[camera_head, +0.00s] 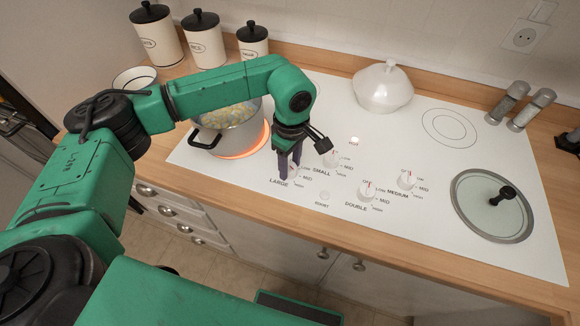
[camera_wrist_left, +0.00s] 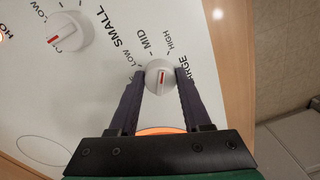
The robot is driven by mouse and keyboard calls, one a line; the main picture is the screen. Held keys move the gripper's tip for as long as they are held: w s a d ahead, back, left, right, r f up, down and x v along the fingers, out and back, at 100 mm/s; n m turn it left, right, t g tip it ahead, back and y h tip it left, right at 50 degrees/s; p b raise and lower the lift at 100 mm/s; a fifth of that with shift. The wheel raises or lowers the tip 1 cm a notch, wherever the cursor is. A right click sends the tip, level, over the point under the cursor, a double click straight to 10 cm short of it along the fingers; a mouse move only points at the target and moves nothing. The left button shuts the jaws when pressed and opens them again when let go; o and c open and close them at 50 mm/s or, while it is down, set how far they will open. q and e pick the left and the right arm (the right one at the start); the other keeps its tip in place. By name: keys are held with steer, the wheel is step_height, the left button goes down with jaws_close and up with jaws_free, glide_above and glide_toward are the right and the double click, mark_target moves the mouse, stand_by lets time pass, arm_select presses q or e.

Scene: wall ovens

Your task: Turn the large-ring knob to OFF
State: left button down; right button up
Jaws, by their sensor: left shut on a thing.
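The large-ring knob (camera_wrist_left: 152,66) is white and round with a red pointer mark. In the wrist view the mark runs roughly up and down the picture, with the LOW, MID and HIGH labels around the knob. My left gripper (camera_head: 287,174) is shut on this knob, with one dark finger on each side of it in the wrist view (camera_wrist_left: 161,82). In the head view the fingers point down beside the LARGE label and hide most of the knob. The large ring (camera_head: 243,154) glows orange under a pot.
The pot (camera_head: 232,137) of food stands close to my left forearm. The small-ring knob (camera_head: 331,159), double knob (camera_head: 367,191) and medium knob (camera_head: 406,179) are nearby. A white lidded dish (camera_head: 382,88), a glass lid (camera_head: 481,215) and two shakers (camera_head: 519,104) stand farther away.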

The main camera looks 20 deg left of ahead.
arm_select(q)
steer(key=n+b, duration=0.4)
steer(key=n, duration=0.1)
steer(key=shift+f+n, duration=0.15)
steer(key=shift+n, duration=0.15)
steer(key=n+b, duration=0.1)
steer(key=n, duration=0.1)
steer(key=shift+n+b, duration=0.4)
steer(key=n+b, duration=0.1)
steer(key=n, duration=0.2)
steer(key=shift+w+n+b, duration=0.1)
steer(key=shift+n+b, duration=0.2)
steer(key=shift+b, duration=0.1)
steer(key=n+b, duration=0.2)
steer(key=n, duration=0.4)
steer(key=shift+a+h, duration=0.1)
steer(key=shift+h, duration=0.2)
steer(key=n, duration=0.2)
steer(key=n+b, duration=0.1)
steer(key=n, duration=0.3)
steer(key=shift+r+t+b, duration=0.25)
steer(key=shift+t+b, duration=0.05)
steer(key=shift+c, duration=1.8)
jaws_free()
